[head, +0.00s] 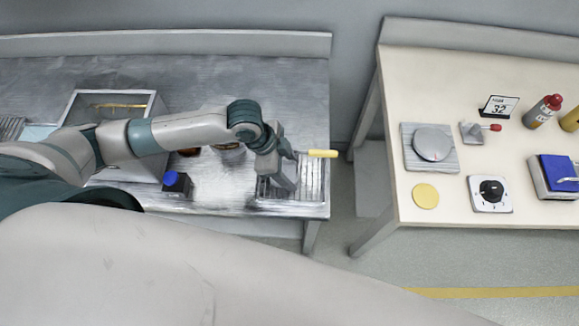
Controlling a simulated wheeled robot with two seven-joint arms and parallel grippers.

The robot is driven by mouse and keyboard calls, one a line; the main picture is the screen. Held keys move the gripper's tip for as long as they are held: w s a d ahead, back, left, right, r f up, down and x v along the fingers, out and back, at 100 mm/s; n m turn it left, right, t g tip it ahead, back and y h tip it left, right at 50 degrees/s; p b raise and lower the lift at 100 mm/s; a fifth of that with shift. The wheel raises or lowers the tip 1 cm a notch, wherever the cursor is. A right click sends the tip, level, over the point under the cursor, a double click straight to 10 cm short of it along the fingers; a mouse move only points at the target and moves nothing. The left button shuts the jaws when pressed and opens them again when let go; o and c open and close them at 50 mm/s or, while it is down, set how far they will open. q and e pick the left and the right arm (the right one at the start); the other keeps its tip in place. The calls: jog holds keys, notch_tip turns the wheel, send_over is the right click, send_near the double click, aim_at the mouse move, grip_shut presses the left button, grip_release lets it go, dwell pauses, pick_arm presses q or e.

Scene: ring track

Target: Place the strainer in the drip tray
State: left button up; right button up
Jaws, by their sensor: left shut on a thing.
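My left gripper (283,185) reaches over the right front corner of the metal table, pointing down, and is shut on the strainer. The strainer's yellow handle (322,153) sticks out to the right of the gripper, past the table's right edge. The rest of the strainer is mostly hidden by the gripper. The ribbed metal drip tray (312,186) lies below the gripper on that corner. I cannot tell whether the strainer touches the tray. My right gripper is not in view.
An open metal box (152,104), a dark bottle with a blue cap (175,182) and some partly hidden containers stand left of the tray. Across a gap, a cream table (455,85) holds a scale (431,145), a dial box (490,194) and bottles (545,108).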

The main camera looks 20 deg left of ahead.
pick_arm(q)
jog(key=o, duration=1.2)
jog(key=shift+b+v, duration=0.75)
jog(key=shift+v, duration=5.3)
jog(key=shift+s, duration=0.1)
